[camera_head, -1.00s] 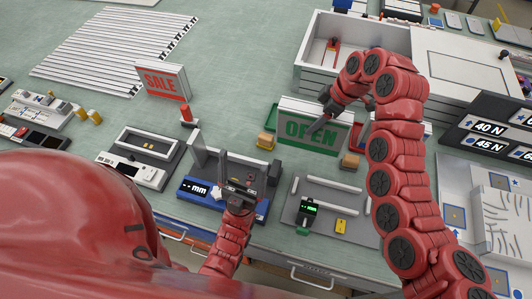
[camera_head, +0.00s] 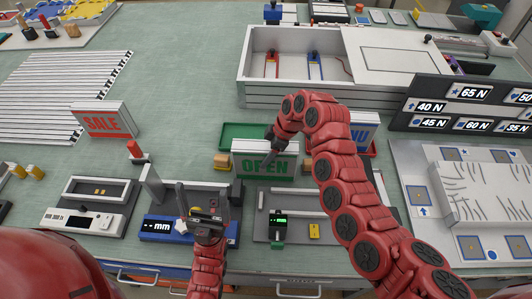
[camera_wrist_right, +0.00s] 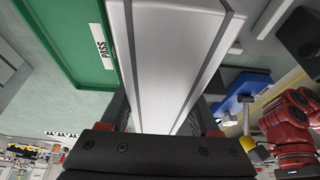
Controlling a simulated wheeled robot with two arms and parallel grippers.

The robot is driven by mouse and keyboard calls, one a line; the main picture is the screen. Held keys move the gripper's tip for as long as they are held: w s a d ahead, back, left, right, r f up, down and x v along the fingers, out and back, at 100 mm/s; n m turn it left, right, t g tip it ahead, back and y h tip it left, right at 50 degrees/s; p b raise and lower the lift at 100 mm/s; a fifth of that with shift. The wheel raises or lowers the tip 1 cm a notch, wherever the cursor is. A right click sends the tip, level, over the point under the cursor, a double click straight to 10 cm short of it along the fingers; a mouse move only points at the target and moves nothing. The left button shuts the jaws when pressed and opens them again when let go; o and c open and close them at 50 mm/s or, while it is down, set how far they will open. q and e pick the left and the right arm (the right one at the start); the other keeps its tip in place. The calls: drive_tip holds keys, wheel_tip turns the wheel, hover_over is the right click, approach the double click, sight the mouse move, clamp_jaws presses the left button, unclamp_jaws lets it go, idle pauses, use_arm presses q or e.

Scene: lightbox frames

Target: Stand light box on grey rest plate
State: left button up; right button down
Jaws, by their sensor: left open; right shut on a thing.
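The light box (camera_head: 265,160), a white-framed panel with green "OPEN" lettering, is upright behind the grey plate (camera_head: 300,226), which carries white bars. My right gripper (camera_head: 269,149) is shut on the light box near its top. The right wrist view shows the box's pale body with grey edges (camera_wrist_right: 170,60) between the fingers (camera_wrist_right: 165,118). Whether its bottom edge touches anything is unclear. My left gripper (camera_head: 207,214) is open and empty at the blue-based "mm" gauge (camera_head: 160,229).
Orange blocks (camera_head: 221,161) flank the light box. A green tray (camera_head: 232,130) lies behind it; the wrist view shows its PASS label (camera_wrist_right: 103,48). A SALE box (camera_head: 102,121) stands left. A white crate (camera_head: 262,95) is behind.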

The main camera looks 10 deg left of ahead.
drive_tip(key=shift+f, duration=0.15)
drive_tip(key=shift+c, duration=0.6)
unclamp_jaws()
